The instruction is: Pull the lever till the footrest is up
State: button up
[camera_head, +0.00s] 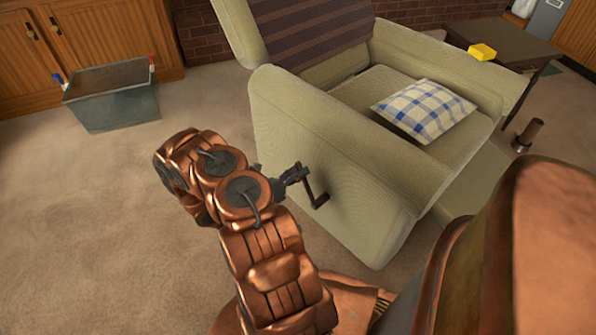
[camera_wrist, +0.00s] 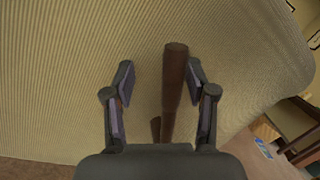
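The beige armchair (camera_head: 320,160) stands right of my arm, its side panel facing my gripper. The lever (camera_head: 313,190) is dark in the head view and sits on that side panel. In the wrist view the lever (camera_wrist: 173,85) is a brown bar standing between my fingers, closer to the right finger. My gripper (camera_wrist: 160,80) is open, with a clear gap at the left finger; contact on the right is unclear. In the head view my gripper (camera_head: 293,175) is small and beside the lever. The footrest (camera_head: 470,190) appears as a low beige panel at the chair's front, partly hidden by my body.
A blue checked cushion (camera_head: 424,110) lies on the seat. A dark side table (camera_head: 510,42) and a yellow block (camera_head: 482,52) are at the right. A brown cylinder (camera_head: 527,135) stands on the floor. A grey bin (camera_head: 113,100) is at the left, with open carpet before it.

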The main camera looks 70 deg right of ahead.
jog(key=v, duration=1.2)
jog(key=shift+r, duration=0.15)
dwell(0.6)
jog(key=s+a+r+m+g+y+p, duration=0.1)
jog(key=a+r+m+y+p, duration=0.25)
jog(key=r, duration=0.75)
jog(key=s+a+r+m+g+y+p, duration=0.15)
jog(key=r+m+p, duration=0.35)
jog(key=r, duration=0.6)
jog(key=a+r+m+y+p, duration=0.3)
jog(key=r+m+p, duration=0.1)
jog(key=r, duration=0.7)
jog(key=s+a+r+m+t+y+p, duration=0.2)
jog(key=a+r+p, duration=0.4)
jog(key=a+r, duration=0.3)
jog(key=s+a+r+m+t+y+p, duration=0.2)
jog(key=s+a+r+t+y+p, duration=0.1)
jog(key=a+r, duration=0.6)
jog(key=s+a+r+m+t+y+p, duration=0.2)
jog(key=a+r+t+y+p, duration=0.2)
jog(key=a+r+p, duration=0.5)
jog(key=shift+s+a+t+p, duration=0.25)
jog(key=shift+s+t+p, duration=0.1)
jog(key=shift+t, duration=0.5)
jog(key=shift+r+m, duration=0.15)
jog(key=shift+m, duration=0.1)
jog(key=shift+c, duration=0.3)
